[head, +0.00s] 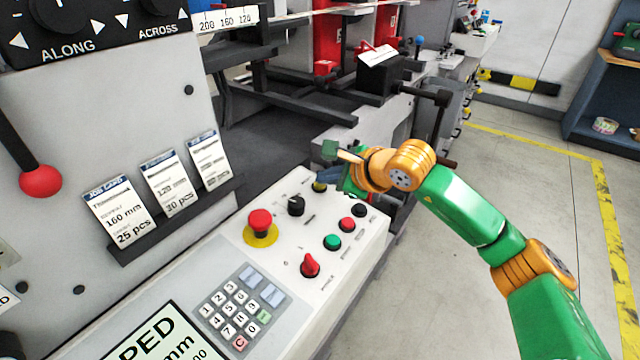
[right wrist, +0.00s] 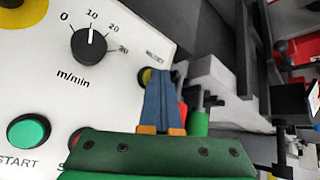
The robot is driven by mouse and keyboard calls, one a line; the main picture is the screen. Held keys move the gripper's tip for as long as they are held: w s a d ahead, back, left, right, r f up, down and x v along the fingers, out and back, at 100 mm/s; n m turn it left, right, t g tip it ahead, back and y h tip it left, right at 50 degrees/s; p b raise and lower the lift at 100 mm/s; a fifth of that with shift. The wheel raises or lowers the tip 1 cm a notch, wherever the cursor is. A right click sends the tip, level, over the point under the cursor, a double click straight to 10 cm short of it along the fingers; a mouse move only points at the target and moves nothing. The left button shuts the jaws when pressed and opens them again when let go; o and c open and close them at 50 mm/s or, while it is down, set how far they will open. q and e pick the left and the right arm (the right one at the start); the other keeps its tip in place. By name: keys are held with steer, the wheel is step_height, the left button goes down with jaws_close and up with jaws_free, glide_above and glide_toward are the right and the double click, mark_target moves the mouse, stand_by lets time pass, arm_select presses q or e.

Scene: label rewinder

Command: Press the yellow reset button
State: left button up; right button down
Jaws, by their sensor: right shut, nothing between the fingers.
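The yellow reset button (head: 319,187) is at the far end of the sloping white control panel (head: 352,253). It is partly covered by my right gripper (head: 322,174), whose blue fingers are closed together with nothing between them. In the right wrist view the yellow button (right wrist: 145,77) shows as a sliver at the left of the fingertips (right wrist: 158,76), beside a label partly readable as reset. The fingertips overlap the button in both views. I cannot tell whether they touch it. My left gripper is not in view.
Near the button are a black speed knob (head: 296,205), a red emergency stop (head: 260,221) on a yellow base, a green start button (head: 332,242), a red button (head: 347,224) and a black one (head: 359,210). A red switch (head: 310,265) and keypad (head: 237,308) are nearer.

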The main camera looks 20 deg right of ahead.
mark_target(330, 195)
steer(key=shift+f, duration=0.15)
stand_by(0.3)
steer(key=shift+s+d+r+p, duration=0.1)
steer(key=shift+r+p, duration=0.35)
steer(key=shift+r, duration=0.45)
steer(key=r+p, duration=0.2)
steer(key=r, duration=0.1)
steer(key=r+p, duration=0.1)
steer(key=r, duration=0.1)
steer(key=shift+s+d, duration=0.2)
steer(key=shift+s, duration=0.1)
